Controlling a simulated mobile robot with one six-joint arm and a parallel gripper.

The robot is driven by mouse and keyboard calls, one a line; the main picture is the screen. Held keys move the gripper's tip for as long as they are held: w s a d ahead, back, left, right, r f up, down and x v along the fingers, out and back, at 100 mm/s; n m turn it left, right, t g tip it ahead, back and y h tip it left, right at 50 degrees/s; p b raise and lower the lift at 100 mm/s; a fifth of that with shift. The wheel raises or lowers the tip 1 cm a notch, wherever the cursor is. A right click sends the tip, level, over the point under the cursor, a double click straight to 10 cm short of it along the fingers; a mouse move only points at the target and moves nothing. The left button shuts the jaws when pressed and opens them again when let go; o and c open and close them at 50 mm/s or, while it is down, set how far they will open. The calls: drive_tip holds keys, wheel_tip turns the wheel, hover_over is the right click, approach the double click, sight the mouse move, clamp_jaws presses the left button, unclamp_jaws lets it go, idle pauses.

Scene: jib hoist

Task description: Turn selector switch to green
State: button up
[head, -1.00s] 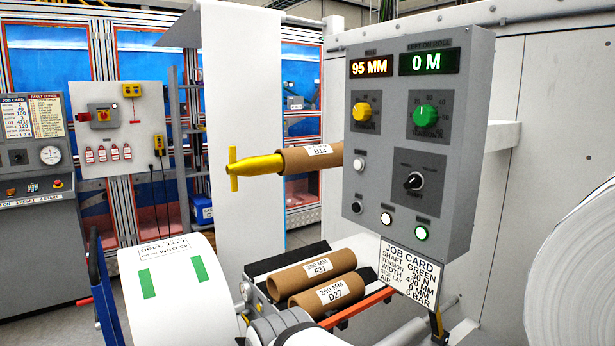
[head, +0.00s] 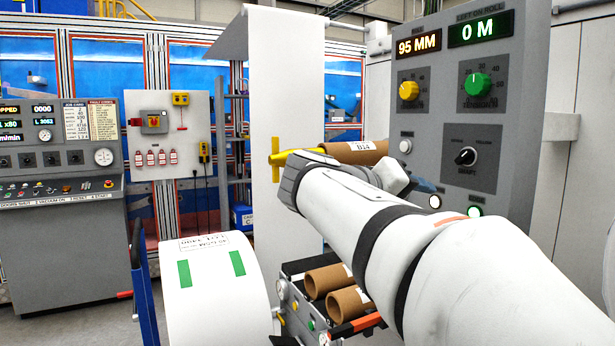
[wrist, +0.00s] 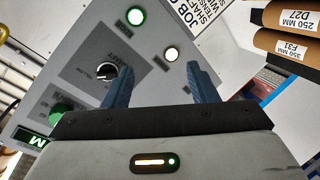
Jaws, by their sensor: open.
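The selector switch (head: 465,157) is a black knob on a dark plate marked SHAFT, low on the grey control panel (head: 517,130). In the wrist view the switch (wrist: 105,72) shows upside down, beside the left finger. My gripper (wrist: 157,68) is open and empty in front of the panel, its fingers apart from the switch and off to one side. In the head view only a blue finger (head: 425,185) shows past my arm.
A yellow knob (head: 409,91) and a green knob (head: 478,85) sit above the switch. Lit buttons (head: 435,201) are below it. The job card (wrist: 205,25) hangs at the panel's edge. Cardboard cores (head: 328,280) and a yellow-handled shaft (head: 290,156) are nearby.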

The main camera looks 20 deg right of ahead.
sight(460, 155)
wheel_tip(460, 155, up, 7)
drive_tip(key=s+d+m+g+h, duration=0.1)
drive_tip(key=d+m+g+h, duration=0.1)
drive_tip(key=m+h, duration=0.1)
drive_tip(key=d, duration=0.7)
drive_tip(key=shift+w+d, duration=0.25)
drive_tip(key=shift+w, duration=0.05)
drive_tip(key=c, duration=1)
